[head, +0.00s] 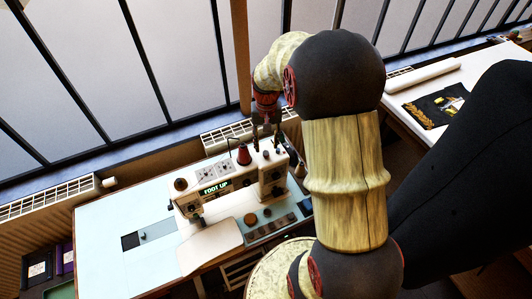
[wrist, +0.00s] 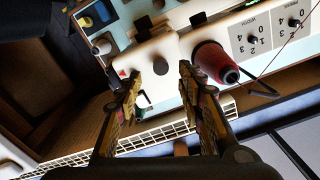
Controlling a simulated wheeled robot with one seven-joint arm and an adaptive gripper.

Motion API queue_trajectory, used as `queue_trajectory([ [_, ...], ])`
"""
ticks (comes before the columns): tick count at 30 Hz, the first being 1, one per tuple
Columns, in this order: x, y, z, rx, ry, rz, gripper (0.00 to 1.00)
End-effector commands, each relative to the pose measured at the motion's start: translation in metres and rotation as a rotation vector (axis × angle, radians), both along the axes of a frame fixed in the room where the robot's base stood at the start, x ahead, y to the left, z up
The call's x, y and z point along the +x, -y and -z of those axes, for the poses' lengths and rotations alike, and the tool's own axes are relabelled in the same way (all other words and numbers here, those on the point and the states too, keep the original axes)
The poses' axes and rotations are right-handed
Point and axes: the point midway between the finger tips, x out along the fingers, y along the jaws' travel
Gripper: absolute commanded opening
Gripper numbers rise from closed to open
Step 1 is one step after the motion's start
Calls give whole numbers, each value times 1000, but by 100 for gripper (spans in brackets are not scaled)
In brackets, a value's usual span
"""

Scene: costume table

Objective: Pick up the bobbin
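A red cone-shaped spool of thread (wrist: 215,62) stands on the white sewing machine (wrist: 160,47); it also shows in the head view (head: 243,157). It is the most bobbin-like thing in view, but I cannot tell for sure that it is the bobbin. My gripper (wrist: 160,78) is open and empty in the wrist view, its fingers pointing at the machine's top. The spool is just right of the right finger, outside the gap. A small dark knob (wrist: 160,66) shows between the fingertips. In the head view my gripper (head: 265,125) is above the machine's back right end.
The machine sits on a pale blue table (head: 120,215). A white radiator grille (head: 222,134) runs along the window wall behind it. A thin red thread (wrist: 280,50) runs from the spool. Another table (head: 440,90) with a paper roll stands at the right.

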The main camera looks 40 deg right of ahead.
Motion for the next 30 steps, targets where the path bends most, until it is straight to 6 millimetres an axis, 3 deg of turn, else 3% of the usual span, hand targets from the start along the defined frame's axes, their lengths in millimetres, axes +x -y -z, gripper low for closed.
queue_trajectory([
  [11, 2, 1, 46, 0, 0, -1, 38],
  [18, 2, 1, 47, -1, 2, -1, 37],
  [30, 2, 1, 46, -1, 2, -1, 14],
])
